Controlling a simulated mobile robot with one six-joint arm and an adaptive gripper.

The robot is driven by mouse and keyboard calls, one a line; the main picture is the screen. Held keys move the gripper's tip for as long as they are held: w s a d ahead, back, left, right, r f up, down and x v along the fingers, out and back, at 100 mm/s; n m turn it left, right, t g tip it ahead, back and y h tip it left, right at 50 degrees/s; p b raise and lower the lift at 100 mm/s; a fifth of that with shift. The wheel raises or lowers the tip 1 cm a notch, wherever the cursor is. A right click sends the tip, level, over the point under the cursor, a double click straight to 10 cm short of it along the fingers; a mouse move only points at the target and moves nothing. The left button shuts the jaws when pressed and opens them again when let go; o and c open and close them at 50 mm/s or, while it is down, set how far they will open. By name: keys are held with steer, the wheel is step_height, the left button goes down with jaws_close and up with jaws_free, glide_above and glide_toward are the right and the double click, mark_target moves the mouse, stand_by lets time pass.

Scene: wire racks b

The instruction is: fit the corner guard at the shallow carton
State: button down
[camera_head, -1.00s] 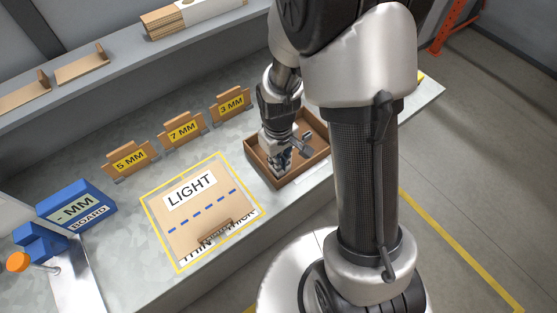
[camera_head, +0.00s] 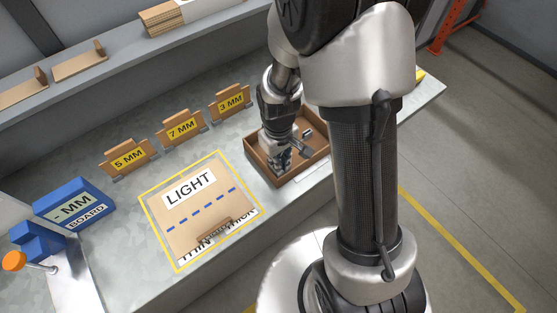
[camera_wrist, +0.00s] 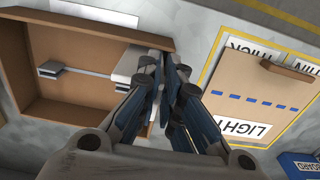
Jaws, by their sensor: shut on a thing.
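The shallow carton (camera_head: 302,174) is an open brown tray on the grey bench, and it also shows at the left of the wrist view (camera_wrist: 90,24). My gripper (camera_head: 279,160) is down at the carton's left part. In the wrist view my gripper (camera_wrist: 176,78) is at the carton's right-hand wall, with its fingers close together. A pale grey angled piece (camera_wrist: 128,66), which looks like the corner guard, sits at the fingertips and is partly hidden by them. A thin grey bar (camera_wrist: 85,72) runs from it across the carton. Whether the piece touches the wall is unclear.
A cardboard sheet marked LIGHT (camera_head: 205,205) lies in a yellow outline left of the carton. Cards marked 5 MM (camera_head: 129,158), 7 MM (camera_head: 183,132) and 3 MM (camera_head: 231,103) stand behind. A blue board gauge (camera_head: 72,203) is at far left. A shelf (camera_head: 100,85) runs along the back.

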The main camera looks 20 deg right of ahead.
steer(key=shift+f+b, duration=1)
steer(key=shift+f, duration=0.3)
steer(key=c, duration=1.7)
jaws_free()
steer(key=shift+r, duration=0.1)
step_height(320, 180, up, 12)
